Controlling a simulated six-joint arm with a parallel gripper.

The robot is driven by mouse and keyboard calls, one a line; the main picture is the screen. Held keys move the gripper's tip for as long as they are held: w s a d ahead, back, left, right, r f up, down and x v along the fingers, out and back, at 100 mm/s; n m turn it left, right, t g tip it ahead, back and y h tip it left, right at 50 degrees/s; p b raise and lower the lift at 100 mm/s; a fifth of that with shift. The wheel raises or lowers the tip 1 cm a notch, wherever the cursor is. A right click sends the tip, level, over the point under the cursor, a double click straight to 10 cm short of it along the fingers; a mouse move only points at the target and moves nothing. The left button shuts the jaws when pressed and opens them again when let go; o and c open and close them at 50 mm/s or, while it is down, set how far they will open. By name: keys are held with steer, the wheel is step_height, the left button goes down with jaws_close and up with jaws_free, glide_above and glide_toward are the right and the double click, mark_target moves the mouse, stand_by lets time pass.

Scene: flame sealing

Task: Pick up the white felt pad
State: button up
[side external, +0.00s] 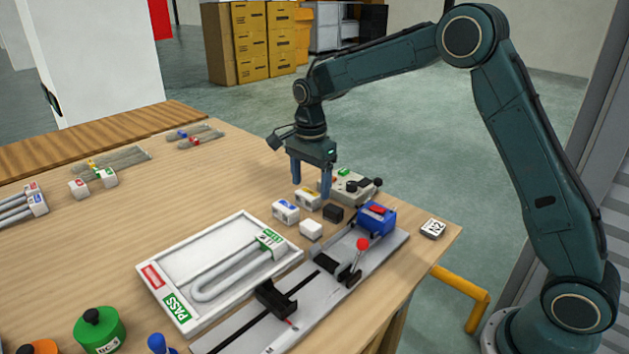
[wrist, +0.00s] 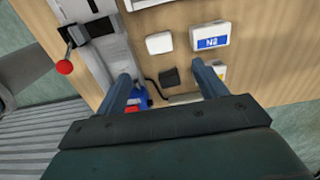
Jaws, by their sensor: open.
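The white felt pad, a small plain white block (side external: 311,229), lies on the wooden table between the white tray and the grey rail fixture. In the wrist view the pad (wrist: 159,43) lies beyond the fingertips, clear of both. My gripper (side external: 311,189) is open and empty, pointing down above the row of small blocks, behind the pad in the side view. In the wrist view my gripper (wrist: 162,73) has its fingers on either side of a black block (wrist: 169,77), which also shows in the side view (side external: 333,213).
Beside the pad stand a blue-labelled white block (side external: 286,211) and a yellow-labelled one (side external: 307,198). The grey rail fixture (side external: 229,344) carries a blue unit (side external: 376,218) and a red-knobbed lever (side external: 362,244). The white tray (side external: 155,300) holds a bent tube. A control box (side external: 351,187) stands behind.

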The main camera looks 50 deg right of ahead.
mark_target(311, 224)
step_height(311, 224, down, 8)
steer(key=shift+r, duration=0.2)
steer(key=shift+f, duration=2.55)
steer(key=c, duration=1.1)
steer(key=shift+o, duration=0.2)
steer(key=shift+r, duration=0.15)
step_height(311, 224, up, 20)
